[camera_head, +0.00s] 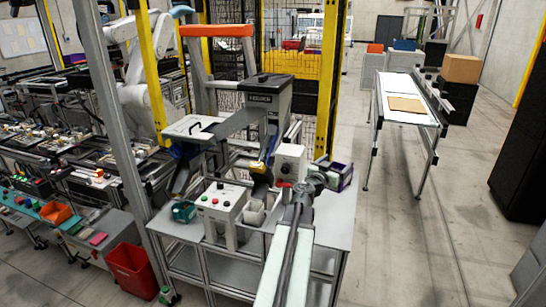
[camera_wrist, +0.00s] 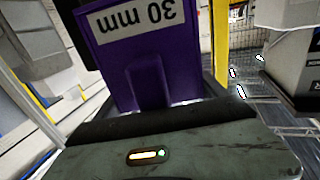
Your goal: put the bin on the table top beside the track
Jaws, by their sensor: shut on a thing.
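A purple bin with a white "30 mm" label (camera_wrist: 140,45) fills the upper middle of the wrist view. My gripper (camera_wrist: 165,112) is shut on it. In the head view the bin (camera_head: 343,177) is small and dark with purple edges, at the end of my arm, and my gripper (camera_head: 326,176) is partly hidden by my wrist. The bin is held near the right edge of the grey machine table (camera_head: 335,225); its exact height is unclear. Farther right stands a long table with a white top (camera_head: 396,84), and a grey rail-like track (camera_head: 432,95) runs along its right side.
A flat brown board (camera_head: 406,104) lies on the white table top; the part behind it is clear. A cardboard box (camera_head: 461,68) stands on a black stack to its right. A yellow post (camera_head: 330,80) and mesh fence stand behind the machine table. The floor between the tables is open.

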